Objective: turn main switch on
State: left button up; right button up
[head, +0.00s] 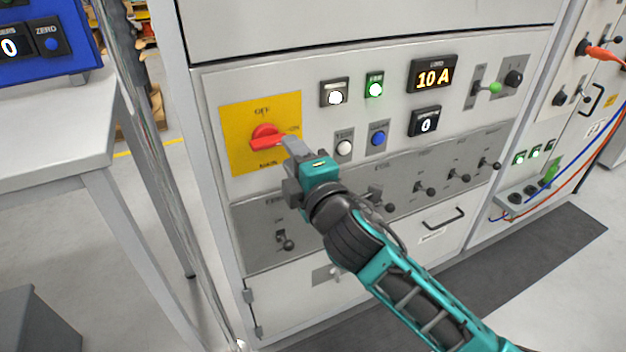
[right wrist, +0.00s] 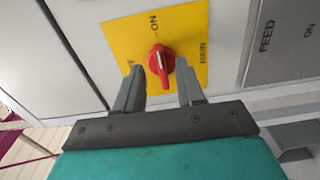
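The main switch is a red rotary knob (head: 265,137) on a yellow plate (head: 238,160) marked OFF at the top and ON at the right. In the head view its handle lies roughly level, towards ON. The right wrist view also shows the knob (right wrist: 161,66), with its handle lined up roughly with the ON mark. My right gripper (head: 291,148) is at the right edge of the plate, facing the knob. Its two fingers are apart, with the knob between or just beyond their tips and gaps visible on both sides. My left gripper is not in view.
The cabinet front carries a lit 10 A display (head: 433,76), a lit green lamp (head: 375,88), a white lamp (head: 335,96) and a blue button (head: 378,138). Below is a grey strip (head: 330,235) with several small levers. A white table (head: 60,125) stands at the left.

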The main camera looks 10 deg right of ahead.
jog(key=v, duration=0.9)
jog(key=s+d+f+m+g+h, duration=0.1)
jog(key=s+d+f+m+g, duration=0.1)
jog(key=f+m, duration=0.4)
jog(key=s+d+f+m+g+h, duration=0.1)
jog(key=s+d+f+m, duration=0.4)
jog(key=f, duration=0.7)
jog(key=s+d+f+m+g+h, duration=0.1)
jog(key=s+d+f+m+g, duration=0.2)
jog(key=s+f+m, duration=0.4)
notch_tip(320, 180, down, 3)
jog(key=shift+d+r+m+h, duration=0.2)
jog(key=shift+d+m+h, duration=0.15)
jog(key=shift+d, duration=0.4)
